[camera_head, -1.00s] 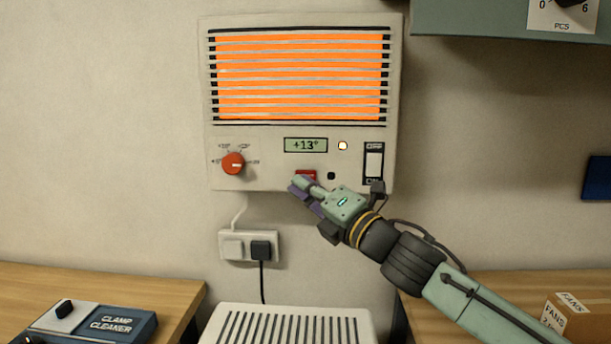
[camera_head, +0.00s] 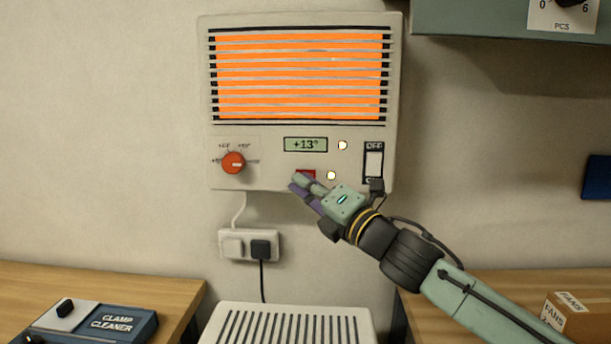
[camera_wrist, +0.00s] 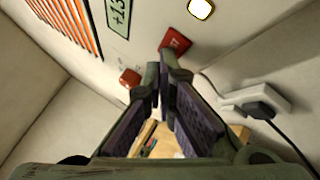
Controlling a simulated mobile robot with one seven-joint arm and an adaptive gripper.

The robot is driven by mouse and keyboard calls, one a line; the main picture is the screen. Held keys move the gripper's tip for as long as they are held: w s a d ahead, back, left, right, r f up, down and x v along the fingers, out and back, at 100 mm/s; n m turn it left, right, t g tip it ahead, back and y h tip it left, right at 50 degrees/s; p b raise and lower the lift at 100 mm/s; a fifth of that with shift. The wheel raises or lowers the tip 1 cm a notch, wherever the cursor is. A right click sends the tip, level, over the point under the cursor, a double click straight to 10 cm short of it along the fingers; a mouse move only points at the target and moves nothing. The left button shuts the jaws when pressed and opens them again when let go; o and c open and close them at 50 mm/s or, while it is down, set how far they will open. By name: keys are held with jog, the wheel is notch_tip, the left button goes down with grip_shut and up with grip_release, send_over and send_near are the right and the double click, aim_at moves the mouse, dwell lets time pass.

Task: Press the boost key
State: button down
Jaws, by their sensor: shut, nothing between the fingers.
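The boost key is the red key (camera_head: 306,174) low on the front of the wall heater (camera_head: 296,131), under the display (camera_head: 305,145). My gripper (camera_head: 298,184) is shut and empty, its fingertips at the key's lower left. The wrist view shows the red key (camera_wrist: 176,41) right by the fingertips (camera_wrist: 163,62); whether they touch it I cannot tell. The small lamp (camera_head: 331,175) right of the key is lit. The fingers hide part of the key in the head view.
The heater also has a red knob (camera_head: 233,162), a lit upper lamp (camera_head: 343,145) and a white rocker switch (camera_head: 373,164). A wall socket (camera_head: 248,246) with a cable is below. A grey cabinet (camera_head: 470,22) hangs upper right.

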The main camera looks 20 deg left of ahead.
jog(key=shift+s, duration=0.1)
jog(key=shift+s+d, duration=0.25)
jog(key=shift+s, duration=0.4)
jog(key=shift+s+d+b, duration=0.15)
jog(key=shift+s+d, duration=0.1)
jog(key=shift+s, duration=0.55)
jog(key=shift+s+d+b, duration=0.2)
jog(key=shift+s, duration=0.65)
jog(key=shift+s+d+b, duration=0.15)
jog(key=shift+s+d, duration=0.1)
jog(key=shift+s, duration=0.55)
jog(key=shift+f, duration=0.1)
